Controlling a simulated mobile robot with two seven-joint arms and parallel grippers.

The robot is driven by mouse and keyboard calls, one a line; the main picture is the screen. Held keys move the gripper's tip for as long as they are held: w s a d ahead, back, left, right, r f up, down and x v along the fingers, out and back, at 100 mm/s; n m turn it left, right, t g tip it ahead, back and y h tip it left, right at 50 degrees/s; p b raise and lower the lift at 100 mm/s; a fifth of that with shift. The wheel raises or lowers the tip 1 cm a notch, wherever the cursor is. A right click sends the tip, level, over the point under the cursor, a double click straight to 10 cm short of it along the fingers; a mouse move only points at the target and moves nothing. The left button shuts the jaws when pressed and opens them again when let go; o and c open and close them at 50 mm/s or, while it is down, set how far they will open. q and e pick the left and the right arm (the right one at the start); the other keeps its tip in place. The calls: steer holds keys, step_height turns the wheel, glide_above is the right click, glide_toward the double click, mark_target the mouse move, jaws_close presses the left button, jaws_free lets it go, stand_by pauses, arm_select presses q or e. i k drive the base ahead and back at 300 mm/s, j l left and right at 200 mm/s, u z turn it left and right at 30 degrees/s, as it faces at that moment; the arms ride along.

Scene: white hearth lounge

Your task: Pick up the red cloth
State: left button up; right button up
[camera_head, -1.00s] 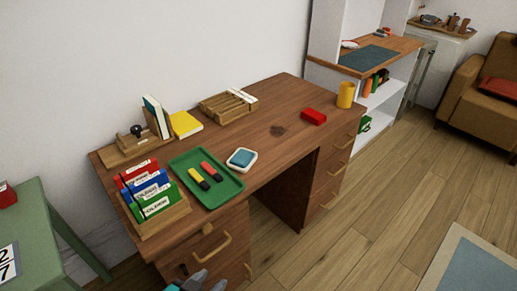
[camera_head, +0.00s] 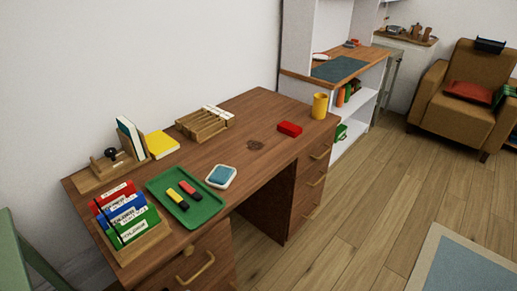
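A flat red piece (camera_head: 468,91) lies on the seat of the brown armchair (camera_head: 440,112) at the upper right. It could be the red cloth or a cushion; it is too small to tell. A small red block-like thing (camera_head: 289,129) lies on the wooden desk (camera_head: 240,140), near its right end; I cannot tell its material. Neither of my grippers is in view.
The desk holds a green tray (camera_head: 205,212) with markers, a file holder (camera_head: 145,250), a blue-topped dish (camera_head: 221,176) and a yellow cup (camera_head: 320,106). A white shelf unit (camera_head: 345,128) stands beyond. Wooden floor (camera_head: 350,220) is open at the right, up to a rug (camera_head: 465,265).

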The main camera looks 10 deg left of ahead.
mark_target(287, 128)
steer(key=i+l+u, duration=0.1)
steer(key=u, duration=0.8)
steer(key=i+l+u, duration=0.2)
steer(key=l+u, duration=0.45)
steer(key=l, duration=0.2)
steer(key=i, duration=0.05)
